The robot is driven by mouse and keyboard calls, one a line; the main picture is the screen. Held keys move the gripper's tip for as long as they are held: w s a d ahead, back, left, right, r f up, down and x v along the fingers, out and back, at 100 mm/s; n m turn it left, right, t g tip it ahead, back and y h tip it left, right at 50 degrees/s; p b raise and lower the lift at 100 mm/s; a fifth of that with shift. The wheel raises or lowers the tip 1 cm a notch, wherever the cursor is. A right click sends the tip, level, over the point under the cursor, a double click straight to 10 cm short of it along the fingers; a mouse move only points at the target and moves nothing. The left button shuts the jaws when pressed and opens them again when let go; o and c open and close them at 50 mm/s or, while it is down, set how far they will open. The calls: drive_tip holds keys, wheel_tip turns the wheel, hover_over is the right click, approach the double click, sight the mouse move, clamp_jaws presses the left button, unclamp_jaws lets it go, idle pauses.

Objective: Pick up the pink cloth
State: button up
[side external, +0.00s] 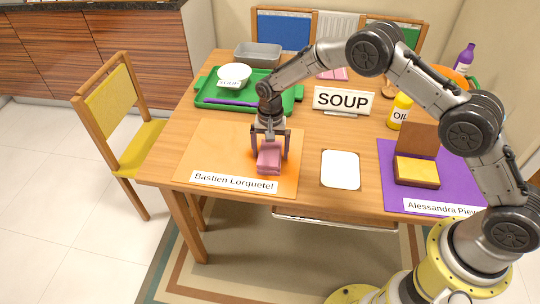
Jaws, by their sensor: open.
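The pink cloth (269,160) is a small folded stack lying on the orange placemat (215,149), behind and right of the name card reading "Bastien Lorquetel" (234,182). My gripper (270,155) points down over the cloth, with one finger on its left side and one on its right. The fingers are open around it. I cannot tell whether they touch it. A second pink folded item (333,74) lies farther back on the table, partly hidden by my arm.
A green tray (289,97) with a white bowl (234,76) and a purple utensil stands behind. A white card (340,169) lies between the placemats.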

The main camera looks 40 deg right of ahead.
drive_tip(key=c, duration=1.2)
drive_tip(key=shift+r, duration=0.1)
drive_tip(key=shift+r, duration=0.6)
drive_tip(key=s+d+r, duration=0.1)
drive_tip(key=s+r, duration=0.2)
drive_tip(key=s, duration=0.1)
drive_tip(key=s+d+r, duration=0.1)
drive_tip(key=s+r, duration=0.3)
drive_tip(key=s, duration=0.1)
drive_tip(key=s+d+r, duration=0.1)
drive_tip(key=s+r, duration=0.3)
drive_tip(key=shift+s+r, duration=0.25)
drive_tip(key=shift+s, duration=0.1)
drive_tip(key=o, duration=0.8)
drive_tip(key=c, duration=0.6)
